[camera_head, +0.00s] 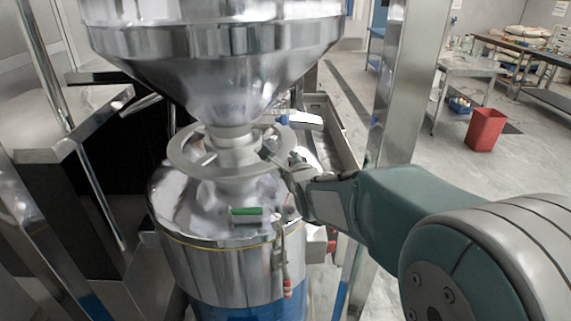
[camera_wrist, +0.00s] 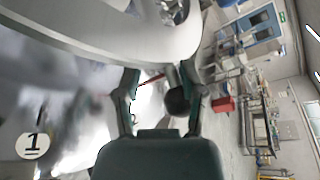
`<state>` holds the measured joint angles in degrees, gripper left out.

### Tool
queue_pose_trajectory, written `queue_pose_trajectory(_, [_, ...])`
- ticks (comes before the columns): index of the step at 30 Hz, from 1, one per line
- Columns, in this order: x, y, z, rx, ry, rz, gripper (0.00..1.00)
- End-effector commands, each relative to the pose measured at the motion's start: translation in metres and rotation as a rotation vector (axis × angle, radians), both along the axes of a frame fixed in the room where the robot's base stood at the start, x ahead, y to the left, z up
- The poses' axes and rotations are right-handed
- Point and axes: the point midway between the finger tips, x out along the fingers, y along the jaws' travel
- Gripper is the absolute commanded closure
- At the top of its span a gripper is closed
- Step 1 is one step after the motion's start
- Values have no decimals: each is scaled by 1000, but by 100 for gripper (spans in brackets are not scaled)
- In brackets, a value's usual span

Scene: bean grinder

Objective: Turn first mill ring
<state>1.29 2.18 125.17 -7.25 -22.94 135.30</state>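The mill ring (camera_head: 185,161) is a flat, pale metal ring around the neck between the steel funnel (camera_head: 225,60) and the drum (camera_head: 220,262). In the wrist view the ring (camera_wrist: 120,38) fills the upper left, close beyond my fingers. My gripper (camera_head: 283,166) is at the ring's right side in the head view; whether it touches the ring cannot be told. In the wrist view the fingers of my gripper (camera_wrist: 158,82) stand apart with nothing clearly held. A dark round knob (camera_wrist: 177,101) shows between them. A white disc marked 1 (camera_wrist: 33,146) is at lower left.
A green-handled part (camera_head: 246,211) sits on the drum's top, and a red handle (camera_head: 287,285) hangs at its front. A steel post (camera_head: 398,85) stands behind my arm. A red bin (camera_head: 485,129) and tables are farther right, with open floor between.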

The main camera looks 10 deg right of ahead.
Motion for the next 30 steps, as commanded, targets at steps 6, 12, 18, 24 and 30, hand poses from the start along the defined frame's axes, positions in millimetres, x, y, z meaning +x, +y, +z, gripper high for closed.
queue_pose_trajectory(6, [-2, 0, -6, 0, 16, -7, 49])
queue_pose_trajectory(12, [-2, 1, -6, -2, 15, -6, 49])
queue_pose_trajectory(18, [-2, 2, -4, -3, 12, -3, 49])
queue_pose_trajectory(24, [-18, 2, 1, -3, 10, -4, 49])
queue_pose_trajectory(30, [-51, 0, 10, -2, 7, -7, 49])
